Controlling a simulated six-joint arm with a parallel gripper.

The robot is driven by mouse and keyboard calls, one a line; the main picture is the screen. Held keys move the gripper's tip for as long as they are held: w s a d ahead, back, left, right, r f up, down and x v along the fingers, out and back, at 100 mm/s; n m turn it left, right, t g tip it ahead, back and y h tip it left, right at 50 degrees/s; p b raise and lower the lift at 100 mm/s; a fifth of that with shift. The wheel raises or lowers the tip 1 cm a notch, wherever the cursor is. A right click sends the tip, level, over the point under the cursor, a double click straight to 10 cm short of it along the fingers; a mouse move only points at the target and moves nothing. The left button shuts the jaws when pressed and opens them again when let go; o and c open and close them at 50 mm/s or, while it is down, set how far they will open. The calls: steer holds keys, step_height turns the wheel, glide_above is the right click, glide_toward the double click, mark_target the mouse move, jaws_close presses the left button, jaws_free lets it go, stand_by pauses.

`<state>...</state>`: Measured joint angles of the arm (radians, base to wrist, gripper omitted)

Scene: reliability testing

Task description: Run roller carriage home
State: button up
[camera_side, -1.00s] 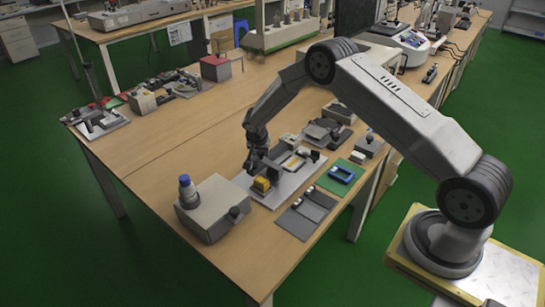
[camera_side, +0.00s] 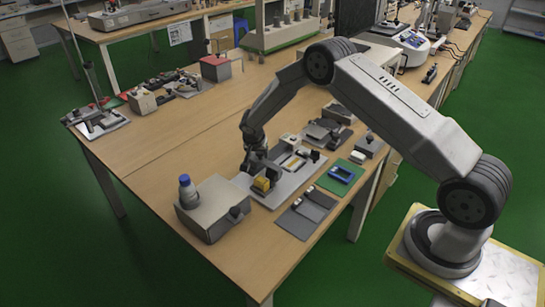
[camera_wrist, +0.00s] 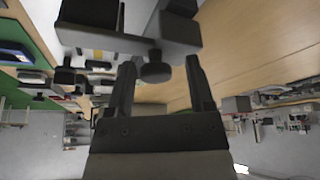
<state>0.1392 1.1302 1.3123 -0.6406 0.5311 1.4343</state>
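A light grey plate (camera_side: 284,193) on the wooden table carries a small yellow block (camera_side: 261,184) at its near left end and a pale strip toward its far right end. I cannot tell for certain which part is the roller carriage. My gripper (camera_side: 246,172) is low at the plate's left edge, beside the yellow block. In the wrist view my gripper (camera_wrist: 161,82) is open, its two fingers apart. A dark grey block (camera_wrist: 135,38) with a round dark knob (camera_wrist: 155,72) shows ahead. The knob appears between the fingertips, with gaps on both sides.
A grey box (camera_side: 213,215) with a blue-capped bottle (camera_side: 187,190) stands left of the plate. A grey plate with small parts (camera_side: 305,213) and a green mat with a blue frame (camera_side: 341,175) lie to the right.

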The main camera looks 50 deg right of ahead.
steer(key=shift+d+r, duration=0.1)
steer(key=shift+d, duration=0.05)
steer(key=shift+r, duration=0.15)
steer(key=shift+s+r, duration=0.1)
steer(key=shift+r, duration=2.15)
steer(key=s+a+r+n+y, duration=0.1)
steer(key=s+a+r+n, duration=0.25)
steer(key=s+r, duration=0.2)
steer(key=s+a+r+n+y, duration=0.1)
steer(key=s+a+r+n, duration=0.3)
steer(key=s, duration=0.3)
steer(key=s+a+r+n+y, duration=0.1)
steer(key=s+a+n, duration=0.1)
steer(key=s, duration=0.6)
steer(key=s+a+r+n+y, duration=0.1)
steer(key=s+a, duration=0.3)
steer(key=s, duration=0.4)
steer(key=shift+s+r+n, duration=0.2)
steer(key=shift+r+n, duration=0.1)
steer(key=shift+n, duration=0.45)
